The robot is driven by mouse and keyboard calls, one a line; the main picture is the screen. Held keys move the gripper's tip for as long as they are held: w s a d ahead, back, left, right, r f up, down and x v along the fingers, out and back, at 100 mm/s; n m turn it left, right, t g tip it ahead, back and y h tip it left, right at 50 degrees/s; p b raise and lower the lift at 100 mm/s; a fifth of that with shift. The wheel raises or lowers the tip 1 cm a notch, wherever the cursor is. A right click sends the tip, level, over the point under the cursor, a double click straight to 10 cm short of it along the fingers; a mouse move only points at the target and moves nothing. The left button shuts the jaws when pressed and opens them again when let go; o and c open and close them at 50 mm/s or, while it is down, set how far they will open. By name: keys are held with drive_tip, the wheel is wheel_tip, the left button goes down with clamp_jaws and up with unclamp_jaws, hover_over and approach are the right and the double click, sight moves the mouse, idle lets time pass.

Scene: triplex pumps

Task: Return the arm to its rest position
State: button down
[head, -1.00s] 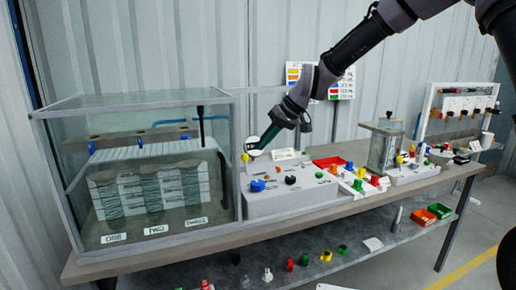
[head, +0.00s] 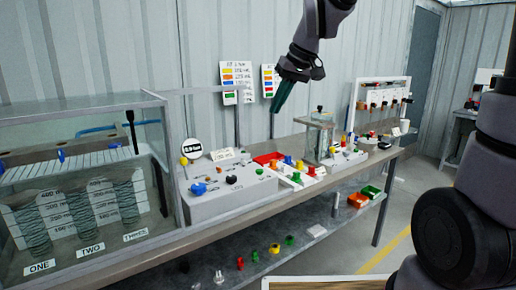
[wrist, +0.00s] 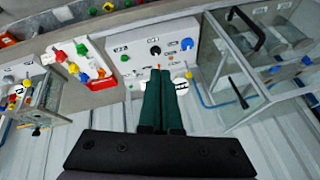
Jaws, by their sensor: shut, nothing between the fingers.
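My gripper (head: 279,104) hangs in the air in the head view, in front of the wall and above the bench, its green fingers pointing down and left. The two fingers lie together with nothing between them. In the wrist view my gripper (wrist: 164,78) also shows shut, its fingertips seen against the grey control box (wrist: 140,45). My arm comes down from the top of the head view, and its lower links stand at the right. The gripper is apart from the grey control box (head: 228,193) on the bench.
A glass tank (head: 172,165) with three labelled coils stands at the left. A red tray (head: 268,158), coloured parts, a small clear tank (head: 321,136) and a white rack (head: 357,108) line the bench. The lower shelf (head: 262,262) holds coloured caps. Air above the bench is open.

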drive_tip(key=s+d+r+m+t+h, duration=0.1)
drive_tip(key=s+d+r+m, duration=0.1)
drive_tip(key=s+d+m, duration=0.2)
drive_tip(key=s+d+r+m+t+h, duration=0.1)
drive_tip(key=s+d+m, duration=0.3)
drive_tip(key=s+d, duration=0.6)
drive_tip(key=d+r+t, duration=0.1)
drive_tip(key=d, duration=0.5)
drive_tip(key=shift+s+d+t, duration=0.25)
drive_tip(key=shift+d+t, duration=0.05)
drive_tip(key=shift+d, duration=0.05)
